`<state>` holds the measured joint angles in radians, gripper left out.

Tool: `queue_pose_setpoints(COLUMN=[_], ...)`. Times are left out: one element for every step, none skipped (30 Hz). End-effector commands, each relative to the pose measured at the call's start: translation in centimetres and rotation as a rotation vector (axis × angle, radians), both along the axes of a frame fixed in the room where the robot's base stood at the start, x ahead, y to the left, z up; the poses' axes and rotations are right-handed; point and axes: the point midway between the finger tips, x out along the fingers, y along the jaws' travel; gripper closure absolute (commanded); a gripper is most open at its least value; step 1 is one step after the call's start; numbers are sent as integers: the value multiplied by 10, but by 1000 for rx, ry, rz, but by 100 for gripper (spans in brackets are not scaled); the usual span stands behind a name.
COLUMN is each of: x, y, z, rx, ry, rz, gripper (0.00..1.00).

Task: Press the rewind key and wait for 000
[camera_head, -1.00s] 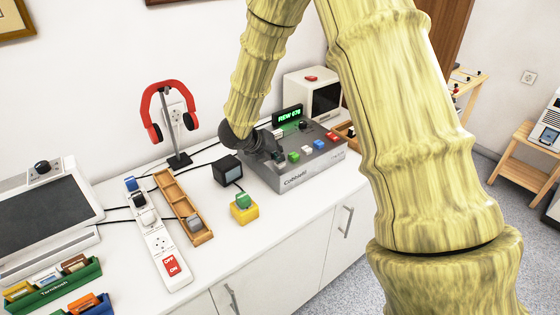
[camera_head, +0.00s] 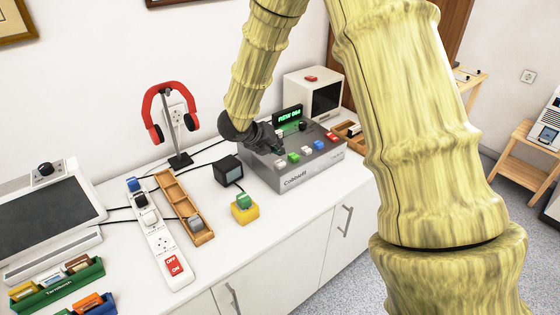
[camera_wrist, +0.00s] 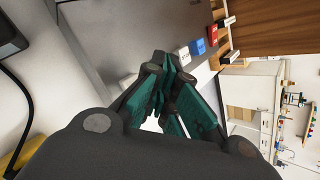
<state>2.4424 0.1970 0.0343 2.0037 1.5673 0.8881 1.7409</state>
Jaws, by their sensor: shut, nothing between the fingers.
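The grey tape machine (camera_head: 312,174), marked Cobbletti, stands on the white counter. Its coloured keys run along the top: a white key (camera_head: 281,162), a green key (camera_head: 293,157), another white key (camera_head: 307,151), a blue key (camera_head: 319,145) and a red key (camera_head: 332,137). The green-lit display (camera_head: 289,115) reads REW and a number that looks like 064. My gripper (camera_head: 279,150) is shut and empty, its tips low over the left end of the key row. In the wrist view the closed fingertips (camera_wrist: 172,62) hide the nearest key; contact cannot be told.
A small dark cube device (camera_head: 228,170) and a yellow block with a green button (camera_head: 244,208) stand left of the machine. A small monitor (camera_head: 326,98) stands behind.

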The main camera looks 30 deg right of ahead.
Motion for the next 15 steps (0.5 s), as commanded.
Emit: queue_pose_setpoints(x=[0,0,0,0,0,0,0,0,0,0,0,0,0,0,0], y=[0,0,0,0,0,0,0,0,0,0,0,0,0,0,0], z=[7,10,13,15,17,20,22,25,28,30,32,35,36,37,38], rx=[0,0,0,1,1,1,1,1,1,1,1,1,1,1,1], ry=[-1,-1,-1,-1,-1,-1,-1,-1,0,0,0,0,0,0,0], rz=[-1,-1,-1,0,0,0,0,0,1,1,1,0,0,0,0], gripper=[100,100,100,100,100,100,100,100,100,100,100,100,100,100,100])
